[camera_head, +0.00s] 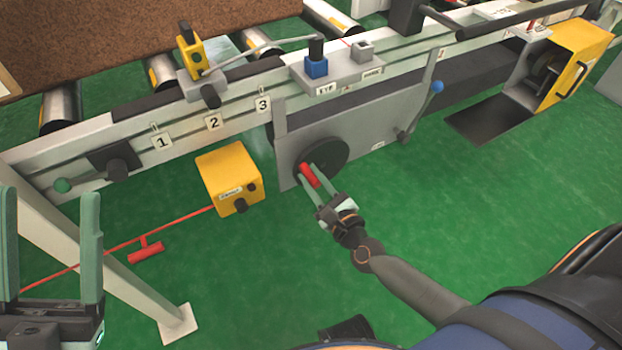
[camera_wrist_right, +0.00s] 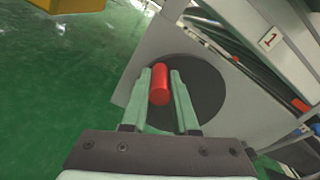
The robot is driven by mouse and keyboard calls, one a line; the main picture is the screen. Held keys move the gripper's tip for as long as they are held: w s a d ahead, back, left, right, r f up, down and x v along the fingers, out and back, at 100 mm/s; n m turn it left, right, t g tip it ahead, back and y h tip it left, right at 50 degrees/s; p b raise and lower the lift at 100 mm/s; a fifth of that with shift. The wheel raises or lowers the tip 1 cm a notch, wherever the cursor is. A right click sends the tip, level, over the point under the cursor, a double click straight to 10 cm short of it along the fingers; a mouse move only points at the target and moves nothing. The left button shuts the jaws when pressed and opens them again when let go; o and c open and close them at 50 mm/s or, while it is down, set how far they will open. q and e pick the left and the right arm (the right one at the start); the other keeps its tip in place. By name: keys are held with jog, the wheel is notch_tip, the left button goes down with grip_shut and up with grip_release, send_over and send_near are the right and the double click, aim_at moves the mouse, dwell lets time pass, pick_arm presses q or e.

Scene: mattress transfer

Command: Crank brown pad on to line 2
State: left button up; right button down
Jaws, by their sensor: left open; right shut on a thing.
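The brown pad (camera_head: 130,35) lies on metal rollers (camera_head: 62,103) at the upper left, its far side cut off by the frame. Number plates 1 (camera_head: 162,142), 2 (camera_head: 213,122) and 3 (camera_head: 263,104) sit along the front rail. The crank is a dark disc (camera_head: 334,158) with a red handle (camera_head: 309,176) at its left edge. My right gripper (camera_head: 311,174) is shut on the red handle; in the wrist view the handle (camera_wrist_right: 159,84) stands between its fingers, against the disc (camera_wrist_right: 208,88). My left gripper (camera_head: 48,200) is open and empty at the lower left.
A yellow box (camera_head: 230,178) hangs below the rail, with a red cord (camera_head: 180,220) and red pull handle (camera_head: 146,251). Green floor (camera_head: 270,280) is open in front.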

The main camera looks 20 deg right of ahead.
dwell(0.4)
jog(key=c, duration=0.7)
grip_release()
jog(key=shift+r, duration=0.15)
